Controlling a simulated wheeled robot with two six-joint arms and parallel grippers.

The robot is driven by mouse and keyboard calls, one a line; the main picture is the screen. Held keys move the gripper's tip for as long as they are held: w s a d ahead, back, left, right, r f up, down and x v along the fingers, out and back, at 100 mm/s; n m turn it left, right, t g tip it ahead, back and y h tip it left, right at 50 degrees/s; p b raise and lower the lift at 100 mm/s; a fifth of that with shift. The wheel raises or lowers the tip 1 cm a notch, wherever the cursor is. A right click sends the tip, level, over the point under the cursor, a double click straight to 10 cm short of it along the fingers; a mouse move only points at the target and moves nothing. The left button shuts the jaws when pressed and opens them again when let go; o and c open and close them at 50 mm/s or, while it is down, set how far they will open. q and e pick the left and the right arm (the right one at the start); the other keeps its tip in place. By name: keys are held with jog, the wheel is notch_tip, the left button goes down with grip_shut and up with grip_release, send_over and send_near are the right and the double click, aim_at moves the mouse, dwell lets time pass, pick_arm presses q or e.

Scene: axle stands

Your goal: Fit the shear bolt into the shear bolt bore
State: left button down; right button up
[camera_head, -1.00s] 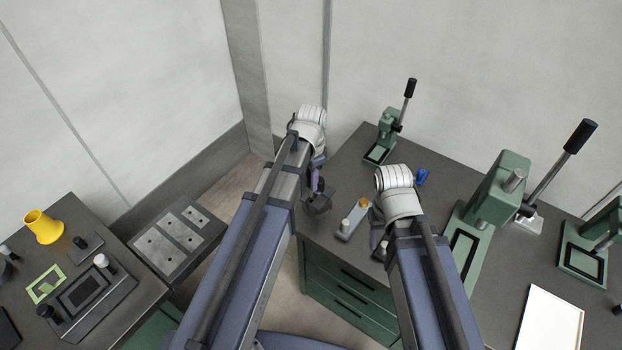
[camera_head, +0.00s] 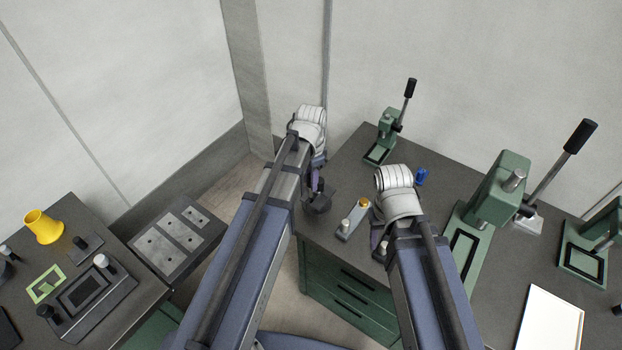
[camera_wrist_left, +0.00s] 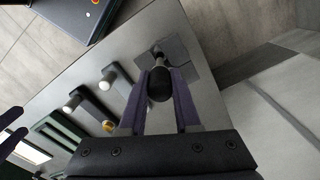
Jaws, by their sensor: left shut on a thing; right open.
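My left gripper (camera_wrist_left: 160,100) is shut on a dark, rounded piece (camera_wrist_left: 160,84), which I take to be the shear bolt. In the head view the left gripper (camera_head: 317,190) is over the near-left corner of the right-hand table, with a dark round shape (camera_head: 319,204) at its tips. In the left wrist view a grey shaft end with a ring lies beyond the fingers, over flat grey squares (camera_wrist_left: 174,50). I cannot tell a bore there, nor whether the piece touches. My right gripper (camera_wrist_left: 12,131) is open; its arm mostly hides it in the head view.
A blue piece (camera_head: 421,177) and green presses (camera_head: 492,195) stand further back and right. A left table holds a yellow funnel (camera_head: 43,227) and fixtures. A floor gap separates the tables.

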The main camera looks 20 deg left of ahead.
aim_at(311, 196)
pick_arm(q)
jog(key=shift+f+b, duration=3.25)
jog(key=c, duration=0.5)
grip_release()
jog(key=shift+c, duration=0.2)
jog(key=shift+r, duration=0.15)
notch_tip(311, 196, up, 8)
jog(key=p, duration=0.8)
jog(key=shift+f, duration=0.2)
